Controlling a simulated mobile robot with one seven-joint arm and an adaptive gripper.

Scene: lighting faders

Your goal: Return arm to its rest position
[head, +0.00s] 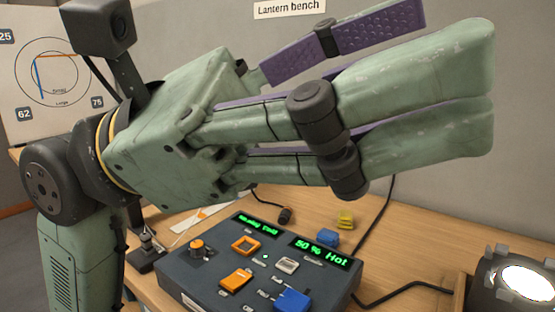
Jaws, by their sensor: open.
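My gripper (445,55) is pale green with purple finger pads and fills the upper middle of the head view. Its fingers point right and stand apart, with nothing between them. It is raised above the bench and apart from the console. The dark lighting console (208,296) sits below it. The console has an orange knob (197,248), orange caps (236,279) and a blue cap (292,301). Its right green display (321,252) reads "50 % Hot"; the left one (258,223) is hard to read.
The wooden bench (400,262) has free room right of the console. A lit lamp (515,285) stands at the right edge, with a black cable running to it. Small yellow (345,220) and blue (326,239) pieces lie behind the console. A dial chart (45,90) is at the left.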

